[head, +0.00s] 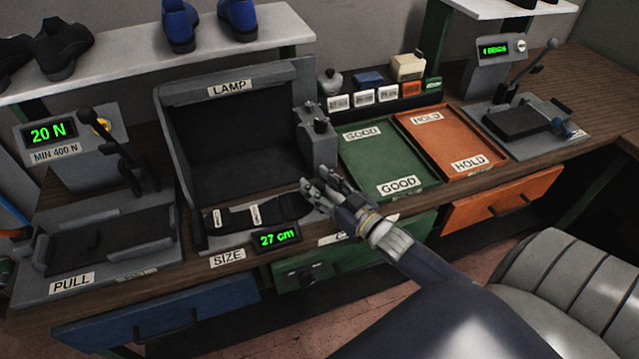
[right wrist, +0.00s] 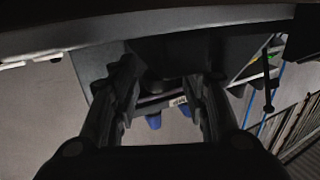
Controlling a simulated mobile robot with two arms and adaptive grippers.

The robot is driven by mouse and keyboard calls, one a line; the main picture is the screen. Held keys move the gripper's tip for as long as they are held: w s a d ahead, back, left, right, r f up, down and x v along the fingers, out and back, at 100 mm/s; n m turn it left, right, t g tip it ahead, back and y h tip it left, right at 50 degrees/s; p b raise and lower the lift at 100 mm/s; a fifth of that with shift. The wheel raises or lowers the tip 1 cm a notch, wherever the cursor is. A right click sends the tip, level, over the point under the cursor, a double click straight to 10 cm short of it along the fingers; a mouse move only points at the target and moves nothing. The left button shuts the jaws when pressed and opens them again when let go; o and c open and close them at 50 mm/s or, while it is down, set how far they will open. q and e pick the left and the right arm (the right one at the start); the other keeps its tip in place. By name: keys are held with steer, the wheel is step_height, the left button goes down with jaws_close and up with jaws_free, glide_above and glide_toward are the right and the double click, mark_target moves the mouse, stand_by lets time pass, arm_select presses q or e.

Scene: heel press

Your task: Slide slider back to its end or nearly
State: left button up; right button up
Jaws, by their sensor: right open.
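The size gauge (head: 228,239) is a grey plate at the front of the lamp booth, with a "SIZE" label and a green readout of 27 cm (head: 277,238). A dark piece with two white tags (head: 236,217) lies along it. Its right end is close to my right gripper, and I cannot clearly separate the slider from it. My right gripper (head: 314,196) is open at the gauge's right end; contact cannot be told. In the right wrist view its two fingers (right wrist: 167,95) stand apart, with a dark block (right wrist: 165,50) beyond them. My left gripper is not in view.
The lamp booth (head: 283,80) rises behind the gauge, with a grey box (head: 317,140) at its right side. A green tray (head: 385,165) and an orange tray (head: 455,140) lie to the right. A pull tester (head: 105,240) stands left. A chair (head: 575,285) is front right.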

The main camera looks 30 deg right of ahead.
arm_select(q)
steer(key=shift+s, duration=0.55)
arm_select(e)
jaws_close()
steer(key=shift+d, duration=0.1)
steer(key=d, duration=0.2)
steer(key=s+d, duration=0.1)
steer(key=d, duration=0.1)
steer(key=shift+d+f, duration=0.15)
steer(key=shift+d, duration=0.1)
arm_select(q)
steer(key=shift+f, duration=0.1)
